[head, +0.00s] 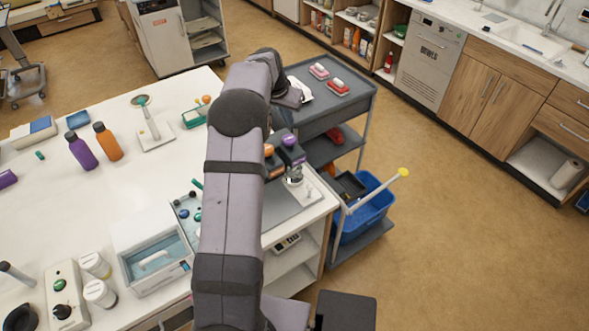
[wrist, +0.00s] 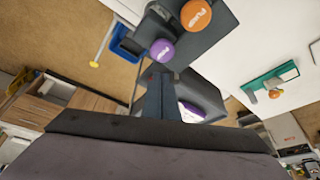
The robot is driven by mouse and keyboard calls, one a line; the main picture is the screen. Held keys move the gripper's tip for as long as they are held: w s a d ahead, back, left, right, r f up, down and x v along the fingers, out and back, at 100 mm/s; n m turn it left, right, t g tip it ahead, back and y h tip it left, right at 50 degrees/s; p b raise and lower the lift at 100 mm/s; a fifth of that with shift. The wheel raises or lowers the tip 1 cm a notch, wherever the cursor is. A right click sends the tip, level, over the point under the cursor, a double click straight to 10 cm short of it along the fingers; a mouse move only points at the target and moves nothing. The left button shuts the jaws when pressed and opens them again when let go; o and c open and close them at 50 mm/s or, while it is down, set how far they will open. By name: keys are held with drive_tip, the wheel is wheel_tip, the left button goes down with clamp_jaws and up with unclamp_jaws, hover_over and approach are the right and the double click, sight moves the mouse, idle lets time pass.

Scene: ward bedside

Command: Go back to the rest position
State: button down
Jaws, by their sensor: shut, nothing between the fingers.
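My arm reaches up the middle of the head view and bends over at the top. My gripper (head: 291,98) hangs between the far right end of the white table (head: 110,195) and the grey cart (head: 345,108), partly hidden by the arm. In the wrist view its fingers (wrist: 158,80) are together with nothing between them. Beyond the fingertips in that view are a purple round top (wrist: 163,50) and an orange round top (wrist: 196,15) on dark boxes. My gripper appears apart from them.
The cart carries a red item (head: 338,87) and a pink item (head: 319,71). A blue bin (head: 368,210) with a yellow-tipped stick stands below. On the table are a purple bottle (head: 81,152), an orange bottle (head: 107,142), a green rack (head: 195,117) and a grey box (head: 155,265). Floor at right is clear.

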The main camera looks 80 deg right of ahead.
drive_tip(key=shift+r, duration=0.65)
drive_tip(key=w+a+f+n+t+b, duration=0.1)
drive_tip(key=w+a+n, duration=0.1)
drive_tip(key=w+a, duration=0.4)
drive_tip(key=w+a+n, duration=0.2)
drive_tip(key=w+a, duration=0.1)
drive_tip(key=w, duration=0.6)
drive_tip(key=w+a+f+n+t+y+b, duration=0.1)
drive_tip(key=w+a+n, duration=0.2)
drive_tip(key=w+a, duration=0.5)
drive_tip(key=w+a+f+n+y+b, duration=0.1)
drive_tip(key=w+a+n, duration=0.25)
drive_tip(key=a, duration=0.75)
drive_tip(key=a+f+n+y+b, duration=0.1)
drive_tip(key=a+f+n, duration=0.15)
drive_tip(key=a, duration=0.85)
drive_tip(key=a+f+n+y+b, duration=0.1)
drive_tip(key=a+n, duration=0.2)
drive_tip(key=a, duration=0.9)
drive_tip(key=s+a+f+n+b, duration=0.1)
drive_tip(key=s+a+f+n, duration=0.3)
drive_tip(key=s+a, duration=0.6)
drive_tip(key=shift+a+n+g+b, duration=0.35)
drive_tip(key=shift+a+n, duration=0.25)
drive_tip(key=shift+a, duration=0.2)
